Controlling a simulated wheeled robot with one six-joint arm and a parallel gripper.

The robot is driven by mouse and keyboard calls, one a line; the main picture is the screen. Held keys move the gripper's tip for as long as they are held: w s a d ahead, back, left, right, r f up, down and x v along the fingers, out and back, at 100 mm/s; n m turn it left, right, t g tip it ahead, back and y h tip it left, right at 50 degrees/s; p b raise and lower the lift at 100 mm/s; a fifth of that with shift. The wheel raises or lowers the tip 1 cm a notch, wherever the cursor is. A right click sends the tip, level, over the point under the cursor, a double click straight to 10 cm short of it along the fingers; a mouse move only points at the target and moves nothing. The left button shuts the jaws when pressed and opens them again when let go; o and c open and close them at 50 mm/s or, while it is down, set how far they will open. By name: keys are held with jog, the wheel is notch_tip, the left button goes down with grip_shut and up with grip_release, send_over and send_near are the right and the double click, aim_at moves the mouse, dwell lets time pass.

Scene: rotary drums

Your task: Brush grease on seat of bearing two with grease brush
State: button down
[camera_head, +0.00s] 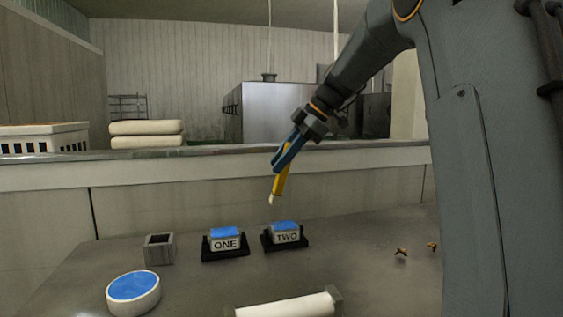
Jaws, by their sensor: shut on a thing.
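My gripper (284,160) is shut on the grease brush (280,184), which has a yellow handle and a pale tip pointing down. The brush hangs in the air above and slightly left of the bearing marked TWO (287,238). Its tip looks apart from the bearing. Bearing two is a grey block on a black base, with a blue top face. The bearing marked ONE (225,243) sits to its left, also with a blue top and black base. A round white tub (133,292) with a blue surface stands at the front left.
A small open grey box (159,249) stands left of bearing one. A white roller (288,305) lies at the front edge. Two small brown pieces (401,252) lie on the right. A low wall (180,172) runs behind the work surface.

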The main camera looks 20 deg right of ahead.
aim_at(278, 179)
jog(key=shift+r, duration=0.1)
jog(key=shift+r+p, duration=1)
jog(key=shift+r, duration=0.45)
jog(key=shift+f, duration=0.15)
jog(key=shift+f+b, duration=3)
jog(key=shift+f, duration=0.6)
jog(key=shift+f+b, duration=0.55)
jog(key=shift+f, duration=0.15)
jog(key=shift+d, duration=0.15)
